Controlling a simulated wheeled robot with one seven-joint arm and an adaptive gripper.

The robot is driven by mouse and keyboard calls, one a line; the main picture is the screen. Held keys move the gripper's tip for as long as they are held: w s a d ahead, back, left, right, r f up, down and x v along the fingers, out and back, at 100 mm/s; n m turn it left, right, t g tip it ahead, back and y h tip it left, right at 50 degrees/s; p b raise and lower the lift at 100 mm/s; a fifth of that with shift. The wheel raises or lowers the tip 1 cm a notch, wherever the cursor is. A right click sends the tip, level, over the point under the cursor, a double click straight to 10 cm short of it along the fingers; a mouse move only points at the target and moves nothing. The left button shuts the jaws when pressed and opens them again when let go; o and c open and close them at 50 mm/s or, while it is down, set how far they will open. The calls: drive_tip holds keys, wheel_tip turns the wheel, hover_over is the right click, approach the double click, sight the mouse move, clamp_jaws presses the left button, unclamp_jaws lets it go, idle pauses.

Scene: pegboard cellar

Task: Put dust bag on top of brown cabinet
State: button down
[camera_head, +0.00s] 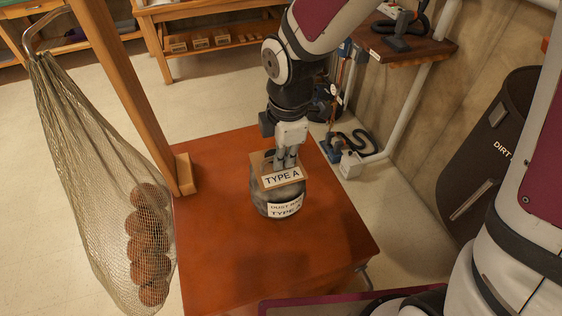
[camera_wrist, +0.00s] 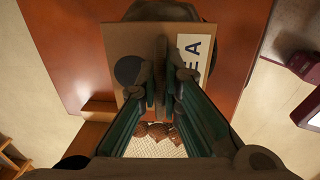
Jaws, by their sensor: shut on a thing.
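The dust bag (camera_head: 262,199) is a dark grey rounded bag with a white "DUST BAG TYPE A" label. It has a tan cardboard collar marked "TYPE A". My gripper (camera_head: 285,160) points down and is shut on the dust bag at its collar. In the wrist view, the fingers (camera_wrist: 163,85) close at the middle of the dust bag's collar (camera_wrist: 130,42), beside a dark round hole. The brown cabinet (camera_head: 215,240) has a flat reddish-brown top. The bag is upright over the middle of that top; I cannot tell whether it touches it.
A wooden post (camera_head: 135,95) stands at the cabinet's left edge. A net of brown balls (camera_head: 148,240) hangs left of it. A dark bin marked "DIRTY" (camera_head: 485,150) stands at the right.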

drive_tip(key=shift+w+a, duration=0.1)
drive_tip(key=shift+w, duration=0.25)
wheel_tip(320, 180, down, 4)
drive_tip(key=b, duration=0.3)
drive_tip(key=shift+r, duration=0.2)
drive_tip(key=c, duration=1.8)
unclamp_jaws()
drive_tip(key=shift+s, duration=0.1)
drive_tip(key=shift+o, duration=0.2)
drive_tip(key=shift+r, duration=0.1)
